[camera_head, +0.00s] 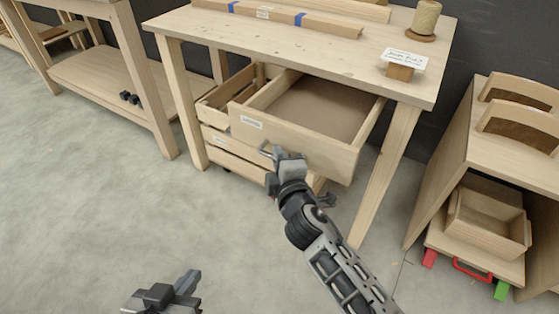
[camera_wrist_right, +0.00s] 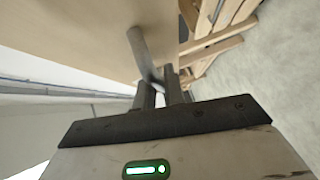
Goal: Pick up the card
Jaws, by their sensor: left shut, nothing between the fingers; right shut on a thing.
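A white card (camera_head: 404,58) with dark writing leans on a small wooden block (camera_head: 400,73) at the right end of the workbench top. My right gripper (camera_head: 276,158) is at the front of the pulled-out drawer (camera_head: 318,144), well below and left of the card. It is shut on the drawer's grey bar handle (camera_wrist_right: 145,55), which the right wrist view shows between the fingers (camera_wrist_right: 161,95). My left gripper (camera_head: 178,290) is shut and empty, low over the floor at the bottom of the head view, far from the card.
The workbench (camera_head: 230,34) carries a long wooden piece with blue tape (camera_head: 310,22) and a twine spool (camera_head: 426,18). The open drawer's visible floor is bare. A wooden shelf unit (camera_head: 455,165) with curved chair parts stands at right. The floor at left is mostly clear.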

